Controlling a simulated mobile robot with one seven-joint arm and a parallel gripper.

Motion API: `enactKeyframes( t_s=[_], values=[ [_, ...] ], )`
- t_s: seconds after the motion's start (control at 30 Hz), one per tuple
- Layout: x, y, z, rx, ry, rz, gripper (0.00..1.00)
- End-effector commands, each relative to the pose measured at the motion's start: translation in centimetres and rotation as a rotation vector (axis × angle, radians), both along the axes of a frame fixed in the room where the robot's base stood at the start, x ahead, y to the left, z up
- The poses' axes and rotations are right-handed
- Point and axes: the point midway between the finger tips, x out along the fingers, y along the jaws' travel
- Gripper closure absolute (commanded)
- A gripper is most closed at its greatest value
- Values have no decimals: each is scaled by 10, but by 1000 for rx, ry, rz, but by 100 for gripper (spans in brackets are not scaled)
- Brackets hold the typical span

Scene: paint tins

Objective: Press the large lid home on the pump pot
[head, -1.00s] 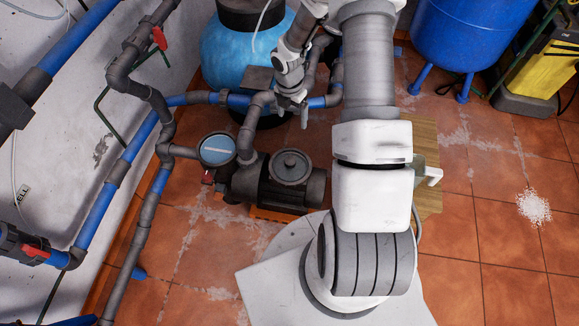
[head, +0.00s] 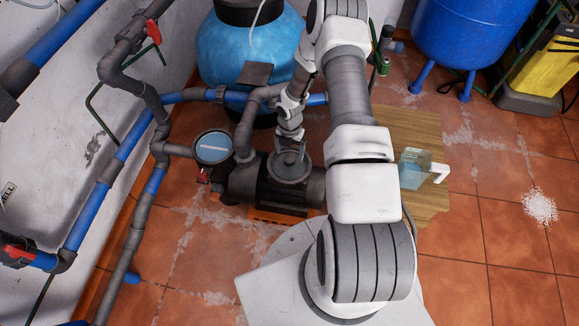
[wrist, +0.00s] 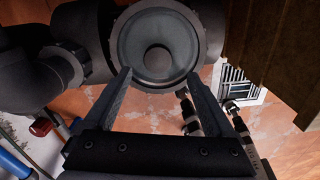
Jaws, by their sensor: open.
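The pump (head: 262,187) stands on the floor left of my arm. The round grey lid (head: 284,166) sits at the mouth of the pump pot. My gripper (head: 290,148) is over it and hides part of it. In the wrist view the lid (wrist: 135,45) shows as a grey disc with a round centre, inside the dark ribbed ring of the pot (wrist: 158,82). My gripper's fingers (wrist: 158,74) are wide apart with nothing between them, their tips near the ring's lower edge. I cannot tell whether they touch it or whether the lid is fully seated.
A wooden board (head: 425,130) on the right carries a clear jug (head: 413,168). Blue tanks (head: 250,50) stand behind. The tiled floor at right is mostly clear.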

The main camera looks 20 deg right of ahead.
Motion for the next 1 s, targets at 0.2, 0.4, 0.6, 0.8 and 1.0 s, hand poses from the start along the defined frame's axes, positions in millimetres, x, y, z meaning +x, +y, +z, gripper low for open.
enactKeyframes(
  t_s=[0.2,0.4,0.6,0.8,1.0],
  values=[
    [1,0,-12,-1,1,0,11],
    [7,-2,-40,0,0,-1,11],
    [7,-3,-60,0,1,0,11],
    [7,-3,-58,-1,1,0,13],
    [7,-3,-58,0,0,0,49]
  ],
)
